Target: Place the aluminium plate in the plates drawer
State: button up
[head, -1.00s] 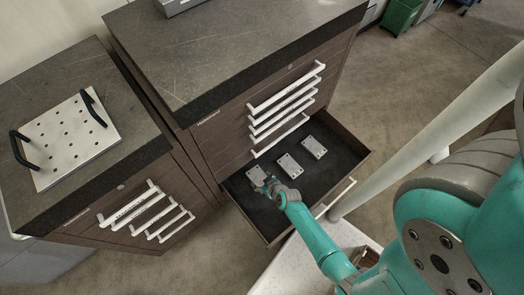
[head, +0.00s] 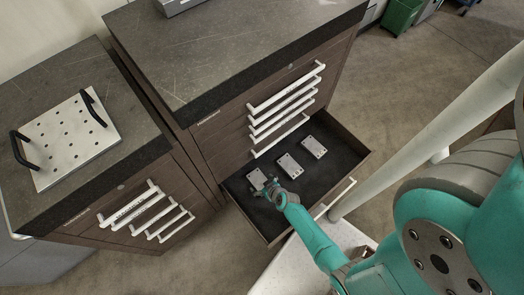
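An open drawer with a dark lining (head: 330,172) stands out from the bottom of the taller cabinet. Three small grey metal plates with holes are at the drawer: a left one (head: 255,177), a middle one (head: 288,166) and a right one (head: 314,147). The middle and right plates lie flat on the lining. My gripper (head: 268,187) is at the near right edge of the left plate and hides part of it. The fingers are too small to tell whether they are open or touch that plate.
The taller cabinet has a grey top (head: 220,50) and several shut drawers with white handles above the open one. A lower cabinet (head: 150,150) at the left carries a perforated plate with black handles (head: 68,140). The drawer's right part is free.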

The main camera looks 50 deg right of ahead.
jog(key=shift+v, duration=3.8)
